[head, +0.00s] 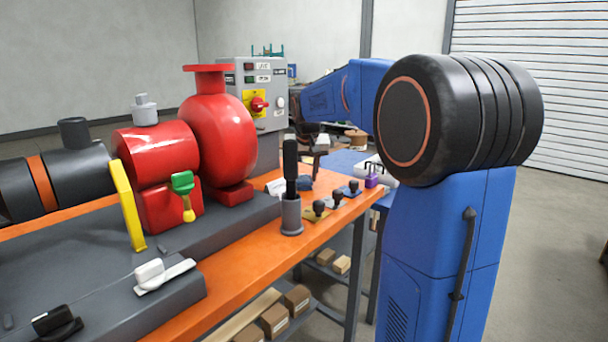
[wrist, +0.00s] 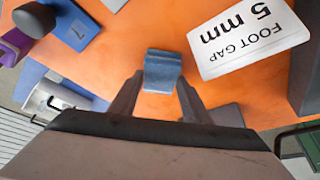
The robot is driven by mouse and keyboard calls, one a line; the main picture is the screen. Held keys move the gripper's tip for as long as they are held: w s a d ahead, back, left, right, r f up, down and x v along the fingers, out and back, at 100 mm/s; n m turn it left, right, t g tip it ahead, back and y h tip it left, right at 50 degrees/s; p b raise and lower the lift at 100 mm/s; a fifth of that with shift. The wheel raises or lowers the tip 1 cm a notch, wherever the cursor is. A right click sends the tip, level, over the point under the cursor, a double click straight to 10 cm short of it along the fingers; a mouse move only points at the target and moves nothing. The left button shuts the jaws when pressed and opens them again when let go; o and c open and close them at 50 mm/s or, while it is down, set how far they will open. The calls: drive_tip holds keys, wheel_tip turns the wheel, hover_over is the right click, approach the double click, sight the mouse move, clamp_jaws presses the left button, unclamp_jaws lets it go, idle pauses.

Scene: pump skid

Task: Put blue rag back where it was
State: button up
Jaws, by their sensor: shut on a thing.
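The blue rag (wrist: 163,70) is between the fingertips of my gripper (wrist: 160,88) in the wrist view, over the orange bench top (wrist: 130,50). My gripper is shut on it. I cannot tell whether the rag touches the bench or hangs just above it. In the head view the rag (head: 304,183) is a small dark blue patch below my dark gripper (head: 308,165), behind the black-handled tool. A white card reading "FOOT GAP 5 mm" (wrist: 248,38) lies right of the rag in the wrist view.
A black-handled tool stands in a grey cup (head: 291,217). Several knobbed plates, one a blue plate marked 7 (wrist: 76,25), line the bench edge near a purple object (head: 373,176). The red pump (head: 220,130) and grey control box (head: 262,95) stand behind.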

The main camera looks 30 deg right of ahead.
drive_tip(key=o, duration=1.1)
drive_tip(key=v, duration=1.2)
drive_tip(key=shift+r, duration=0.1)
